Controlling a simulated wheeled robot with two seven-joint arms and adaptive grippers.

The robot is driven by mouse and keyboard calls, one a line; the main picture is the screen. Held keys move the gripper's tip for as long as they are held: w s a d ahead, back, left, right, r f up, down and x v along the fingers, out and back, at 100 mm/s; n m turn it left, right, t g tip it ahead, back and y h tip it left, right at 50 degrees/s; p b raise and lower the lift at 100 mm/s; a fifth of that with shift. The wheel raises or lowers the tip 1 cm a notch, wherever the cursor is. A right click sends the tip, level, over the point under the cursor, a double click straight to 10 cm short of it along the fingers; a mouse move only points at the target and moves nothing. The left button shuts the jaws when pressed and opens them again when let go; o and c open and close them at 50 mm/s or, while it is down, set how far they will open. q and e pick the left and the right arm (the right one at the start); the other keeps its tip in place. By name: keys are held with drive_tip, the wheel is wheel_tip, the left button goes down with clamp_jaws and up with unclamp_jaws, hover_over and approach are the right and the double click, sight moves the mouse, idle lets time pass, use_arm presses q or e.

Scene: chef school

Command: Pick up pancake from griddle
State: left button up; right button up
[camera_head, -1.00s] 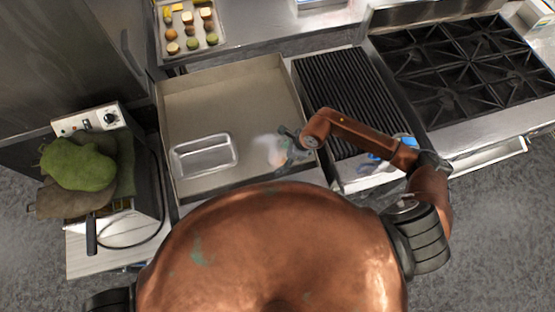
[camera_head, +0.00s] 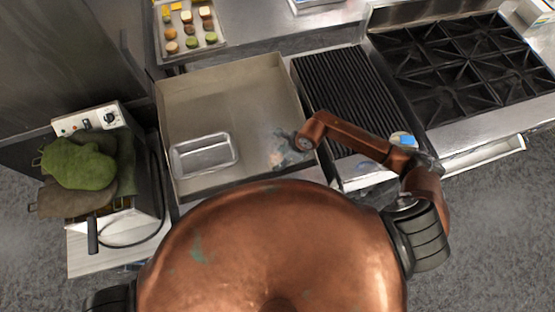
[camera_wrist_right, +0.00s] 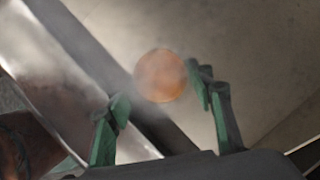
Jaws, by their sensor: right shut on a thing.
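The round golden-brown pancake (camera_wrist_right: 160,75) shows between the green fingertips of my right gripper (camera_wrist_right: 160,94) in the right wrist view. The gripper is shut on it. In the head view, my right gripper (camera_head: 288,148) is over the front right part of the flat griddle (camera_head: 220,95), and the pancake (camera_head: 277,158) is small and blurred by smoke. Whether the pancake touches the griddle cannot be told. My left gripper is out of view.
A metal pan (camera_head: 204,154) sits at the griddle's front left. A ribbed grill (camera_head: 340,90) and a burner stove (camera_head: 465,70) stand to the right. A tray (camera_head: 190,45) of food pieces is at the back. Green mitts (camera_head: 78,162) lie on the fryer at left.

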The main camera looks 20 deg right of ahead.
drive_tip(key=shift+c, duration=0.7)
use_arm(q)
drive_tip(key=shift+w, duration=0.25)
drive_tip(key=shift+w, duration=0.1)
use_arm(e)
drive_tip(key=shift+r, duration=0.15)
